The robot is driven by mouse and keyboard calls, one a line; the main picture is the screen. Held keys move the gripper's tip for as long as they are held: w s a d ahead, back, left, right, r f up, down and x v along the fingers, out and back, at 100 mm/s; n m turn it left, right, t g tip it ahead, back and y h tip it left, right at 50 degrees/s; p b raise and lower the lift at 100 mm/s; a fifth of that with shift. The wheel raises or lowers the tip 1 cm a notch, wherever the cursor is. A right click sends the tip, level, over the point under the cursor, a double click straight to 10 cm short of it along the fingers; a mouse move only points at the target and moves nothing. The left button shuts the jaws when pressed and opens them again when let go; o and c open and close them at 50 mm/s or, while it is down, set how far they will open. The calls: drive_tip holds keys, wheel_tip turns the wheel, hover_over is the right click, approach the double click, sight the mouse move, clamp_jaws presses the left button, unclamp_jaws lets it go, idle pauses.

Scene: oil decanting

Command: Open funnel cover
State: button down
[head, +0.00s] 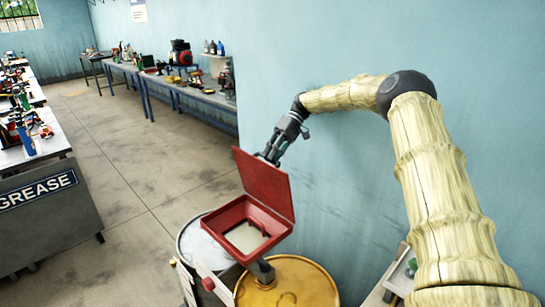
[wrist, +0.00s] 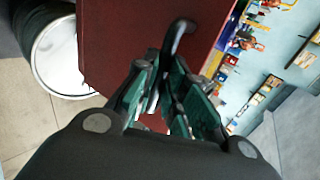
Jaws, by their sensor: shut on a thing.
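The red funnel (head: 248,228) is a square open tray on top of a yellow drum (head: 290,285). Its red cover (head: 265,183) stands raised on the funnel's far side, tilted up and away from the opening. The pale inside of the funnel shows. My gripper (head: 268,157) is at the cover's upper edge, partly hidden behind it. In the wrist view the cover (wrist: 115,40) fills the upper middle, with a dark curved handle (wrist: 180,32) on it. My gripper's green-padded fingers (wrist: 167,90) are closed around the handle's lower end.
A pale-topped drum (head: 195,240) stands left of the funnel. A blue wall (head: 330,190) runs close behind the cover and my arm. Cluttered benches (head: 185,90) line the back wall. A grease bench (head: 45,205) stands at left, with open floor (head: 120,190) between.

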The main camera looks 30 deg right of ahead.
drive_tip(key=shift+w+a+r, duration=0.15)
drive_tip(key=shift+a+r, duration=0.05)
drive_tip(key=shift+r, duration=0.05)
drive_tip(key=c, duration=1.9)
unclamp_jaws()
drive_tip(key=o, duration=0.4)
drive_tip(key=shift+w+f, duration=0.2)
drive_tip(key=r, duration=0.9)
drive_tip(key=shift+s+d+r, duration=0.15)
drive_tip(key=shift+d+r, duration=0.1)
drive_tip(key=shift+r, duration=0.15)
